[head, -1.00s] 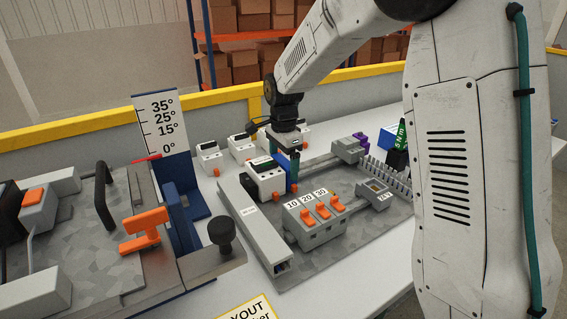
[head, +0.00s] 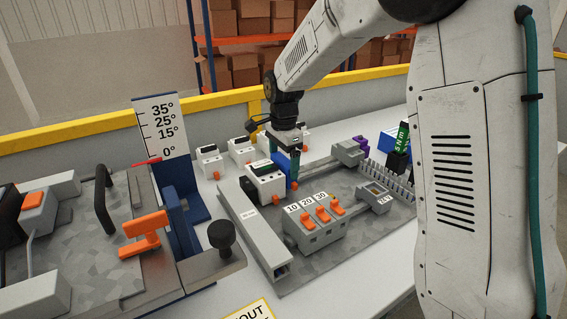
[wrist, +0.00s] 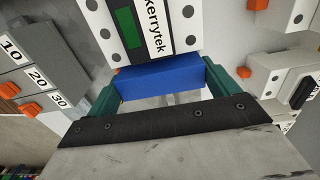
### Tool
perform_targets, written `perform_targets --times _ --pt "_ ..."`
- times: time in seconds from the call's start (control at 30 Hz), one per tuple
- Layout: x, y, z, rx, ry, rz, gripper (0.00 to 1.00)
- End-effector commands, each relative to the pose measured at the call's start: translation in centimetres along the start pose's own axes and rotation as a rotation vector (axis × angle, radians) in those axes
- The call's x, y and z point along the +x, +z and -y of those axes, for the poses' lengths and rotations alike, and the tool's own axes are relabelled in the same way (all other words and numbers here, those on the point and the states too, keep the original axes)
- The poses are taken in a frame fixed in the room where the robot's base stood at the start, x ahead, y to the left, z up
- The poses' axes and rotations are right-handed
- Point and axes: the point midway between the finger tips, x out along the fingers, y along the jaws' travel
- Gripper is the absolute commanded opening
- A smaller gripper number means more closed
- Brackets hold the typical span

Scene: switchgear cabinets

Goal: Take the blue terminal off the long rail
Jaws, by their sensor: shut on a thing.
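The blue terminal (wrist: 160,80) lies between the two teal fingers of my gripper (head: 293,172) in the wrist view, and the fingers are shut on it. In the head view, parts of the blue terminal (head: 281,160) show around the fingers. It is beside the white meter (head: 266,181) with a green display, which also shows in the wrist view (wrist: 145,28). The long rail (head: 318,163) runs toward a grey block at the back right. Whether the terminal still touches the rail is hidden by my fingers.
A grey block with orange switches (head: 315,222) marked 10, 20, 30 stands in front. A grey duct (head: 252,228) lies to the left. Several white devices (head: 240,150) stand behind. A fixture with an orange handle (head: 145,232) is further left.

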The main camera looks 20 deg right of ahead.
Motion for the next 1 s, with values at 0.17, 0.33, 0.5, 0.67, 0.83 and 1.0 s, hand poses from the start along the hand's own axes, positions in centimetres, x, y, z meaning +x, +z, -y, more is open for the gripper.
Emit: perform_targets --times 0.17,0.33,0.5,0.67,0.83,1.0 --pt "-0.8 0.0 0.1 0.000 -0.003 0.000 0.60" --pt "-1.5 0.0 0.0 0.000 -0.002 0.000 0.60" --pt "-2.2 0.0 0.1 0.000 -0.003 0.000 0.60" --pt "-2.8 0.0 0.0 0.000 -0.001 0.000 0.60" --pt "-3.5 0.0 0.0 0.000 -0.002 0.000 0.60" --pt "-3.9 0.0 0.0 0.000 -0.002 0.000 0.60"
